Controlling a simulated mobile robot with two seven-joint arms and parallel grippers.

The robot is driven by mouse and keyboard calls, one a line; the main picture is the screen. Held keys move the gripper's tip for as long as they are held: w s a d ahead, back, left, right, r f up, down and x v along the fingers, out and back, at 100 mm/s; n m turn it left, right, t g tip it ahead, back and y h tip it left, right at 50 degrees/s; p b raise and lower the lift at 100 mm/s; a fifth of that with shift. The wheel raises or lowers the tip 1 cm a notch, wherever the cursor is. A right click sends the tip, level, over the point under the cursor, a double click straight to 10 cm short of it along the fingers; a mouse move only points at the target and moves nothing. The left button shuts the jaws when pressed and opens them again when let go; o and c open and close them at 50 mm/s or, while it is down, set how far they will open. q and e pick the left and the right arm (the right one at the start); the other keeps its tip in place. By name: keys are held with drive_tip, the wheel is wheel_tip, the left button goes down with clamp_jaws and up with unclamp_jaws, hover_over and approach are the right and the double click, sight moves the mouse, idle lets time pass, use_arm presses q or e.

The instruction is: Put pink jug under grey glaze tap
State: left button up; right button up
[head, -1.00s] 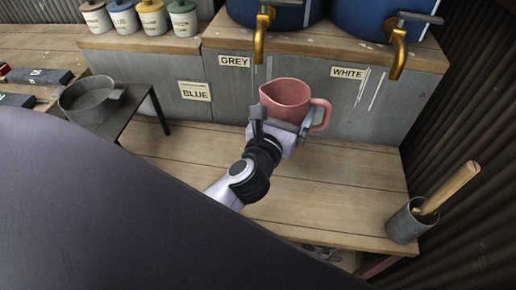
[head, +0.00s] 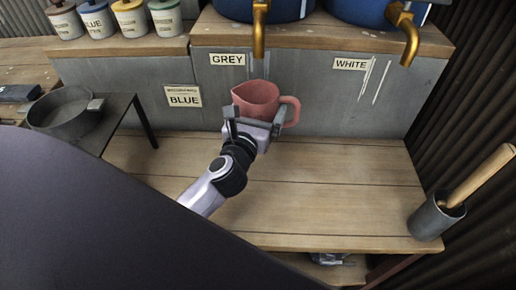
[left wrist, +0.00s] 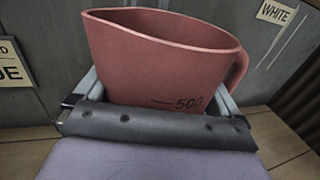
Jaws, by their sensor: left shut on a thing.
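The pink jug (head: 257,98) is upright in my left gripper (head: 254,126), with its handle to the right. In the left wrist view the jug (left wrist: 160,60) fills the space between the two fingers, and a "500" mark shows on its side. My left gripper is shut on the jug's body. The grey glaze tap (head: 259,32) is brass and hangs above the GREY label (head: 228,59). In the head view the jug shows below the tap's spout, close to the grey front panel. The jug's base is hidden by the gripper. My right gripper is not in view.
A second brass tap (head: 405,34) hangs above the WHITE label (head: 350,64). A grey pot with a wooden stick (head: 437,217) stands at the right on the wooden bench (head: 330,200). A grey pan (head: 62,115) is on a dark side table at the left. Several lidded jars stand at the back left.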

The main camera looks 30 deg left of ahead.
use_arm(q)
wheel_tip(320, 180, down, 4)
drive_tip(key=shift+r+b, duration=0.1)
drive_tip(key=shift+b, duration=0.6)
wheel_tip(320, 180, down, 4)
drive_tip(key=shift+r+b, duration=0.1)
drive_tip(key=shift+b, duration=1.05)
drive_tip(key=shift+f, duration=0.5)
drive_tip(key=shift+r, duration=0.1)
drive_tip(key=shift+f+b, duration=0.2)
drive_tip(key=shift+b, duration=0.1)
drive_tip(key=o, duration=0.8)
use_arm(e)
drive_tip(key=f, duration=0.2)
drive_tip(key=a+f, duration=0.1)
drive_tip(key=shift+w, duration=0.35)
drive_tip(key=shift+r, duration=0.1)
